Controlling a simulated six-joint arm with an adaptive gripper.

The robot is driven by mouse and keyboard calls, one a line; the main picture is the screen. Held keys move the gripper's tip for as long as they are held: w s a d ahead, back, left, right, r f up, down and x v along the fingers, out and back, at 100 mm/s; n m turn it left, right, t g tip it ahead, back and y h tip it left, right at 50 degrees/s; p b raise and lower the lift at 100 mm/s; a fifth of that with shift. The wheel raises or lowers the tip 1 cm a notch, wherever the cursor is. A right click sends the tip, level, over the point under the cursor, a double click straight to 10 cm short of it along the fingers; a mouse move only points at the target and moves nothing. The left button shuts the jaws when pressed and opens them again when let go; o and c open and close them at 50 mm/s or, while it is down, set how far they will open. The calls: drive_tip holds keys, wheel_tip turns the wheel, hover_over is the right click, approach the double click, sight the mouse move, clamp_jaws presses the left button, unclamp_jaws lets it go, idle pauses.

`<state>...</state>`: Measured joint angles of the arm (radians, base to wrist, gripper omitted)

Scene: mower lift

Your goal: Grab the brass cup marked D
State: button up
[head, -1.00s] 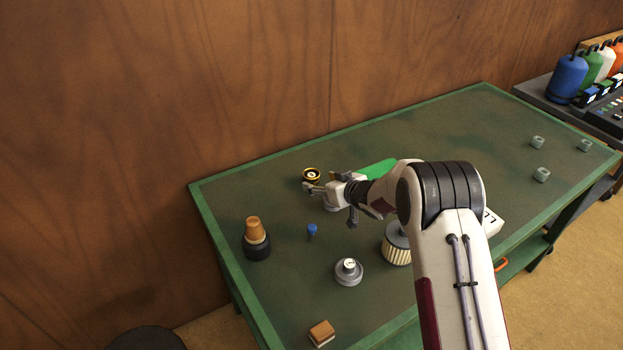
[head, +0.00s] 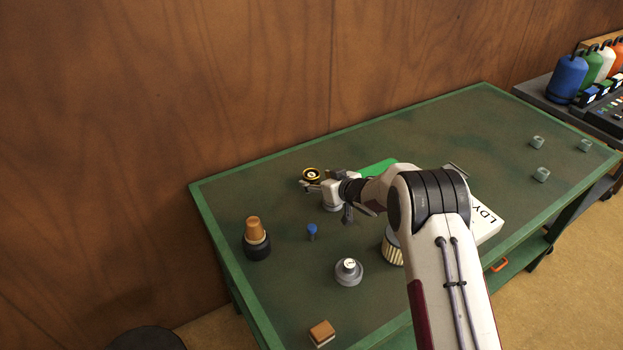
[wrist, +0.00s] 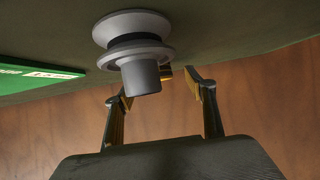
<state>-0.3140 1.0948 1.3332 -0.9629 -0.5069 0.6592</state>
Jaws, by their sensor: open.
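A round black-and-brass piece (head: 311,174) with a pale centre stands towards the far left of the green table; I cannot read a letter on it. My gripper (head: 312,186) is just on the near side of it, apparently close; contact cannot be told. In the wrist view, my gripper (wrist: 160,88) has its two fingers spread with nothing held between them. A grey flanged piece (wrist: 135,45) stands close before the fingers. A small brass-coloured patch (wrist: 166,73) shows behind it, mostly hidden.
A wooden-topped dark piece (head: 255,238), a blue peg (head: 312,232), a grey knob (head: 348,272) and a brown block (head: 321,333) are on the left. A ribbed filter (head: 392,248) and white box (head: 488,218) are partly behind my arm. A green flat item (head: 378,168) lies beyond.

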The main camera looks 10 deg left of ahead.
sight(312, 176)
drive_tip(key=shift+w+a+f, duration=0.1)
drive_tip(key=shift+w, duration=0.05)
drive_tip(key=shift+w+a+f, duration=0.25)
drive_tip(key=shift+w+a, duration=0.15)
drive_tip(key=shift+w, duration=0.2)
drive_tip(key=shift+w+a+f, duration=0.2)
drive_tip(key=shift+w+a, duration=0.2)
drive_tip(key=shift+w, duration=0.15)
drive_tip(key=shift+x, duration=1)
drive_tip(key=c, duration=1.2)
